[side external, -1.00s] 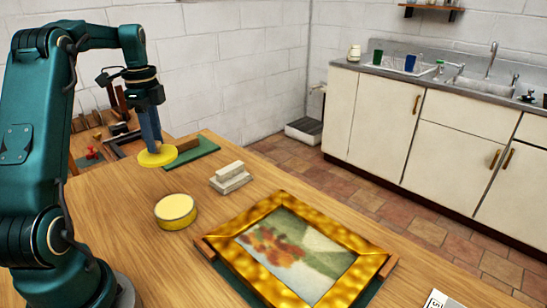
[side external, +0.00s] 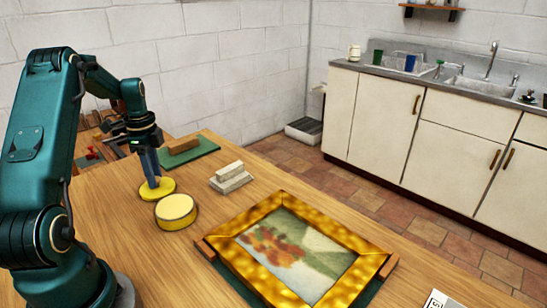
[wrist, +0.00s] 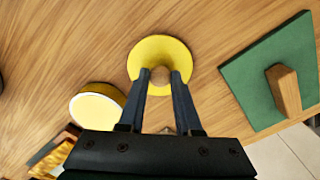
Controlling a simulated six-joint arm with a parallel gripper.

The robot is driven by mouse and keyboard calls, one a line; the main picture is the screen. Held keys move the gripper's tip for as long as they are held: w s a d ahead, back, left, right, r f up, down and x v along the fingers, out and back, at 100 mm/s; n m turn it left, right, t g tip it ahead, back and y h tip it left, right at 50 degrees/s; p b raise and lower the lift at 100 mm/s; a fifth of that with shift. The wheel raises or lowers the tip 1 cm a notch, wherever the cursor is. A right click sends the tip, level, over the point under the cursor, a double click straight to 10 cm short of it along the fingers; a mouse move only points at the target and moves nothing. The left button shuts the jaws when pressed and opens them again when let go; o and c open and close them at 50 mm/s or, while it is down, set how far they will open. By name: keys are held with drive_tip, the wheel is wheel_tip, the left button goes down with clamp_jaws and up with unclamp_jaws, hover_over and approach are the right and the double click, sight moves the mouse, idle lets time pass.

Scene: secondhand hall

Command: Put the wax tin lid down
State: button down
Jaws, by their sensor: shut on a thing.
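The wax tin lid (side external: 157,190) is a flat yellow disc with a round wooden knob (wrist: 160,76) at its middle. My gripper (side external: 154,182) points down and is shut on the knob. In the wrist view my gripper (wrist: 160,80) has one finger on each side of the knob. The lid (wrist: 160,52) looks level and at or very near the wooden table; I cannot tell if it touches. The round yellow wax tin (side external: 176,211) stands open beside it, pale wax showing. The tin is at lower left in the wrist view (wrist: 97,104).
A green mat (side external: 203,153) with a wooden block (side external: 184,145) lies behind the lid. Pale stacked blocks (side external: 230,178) sit to the right. A gold-framed painting (side external: 290,290) fills the front right. Bare tabletop (side external: 125,215) lies left of the tin.

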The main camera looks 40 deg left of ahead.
drive_tip(key=shift+f, duration=0.1)
drive_tip(key=c, duration=0.6)
unclamp_jaws()
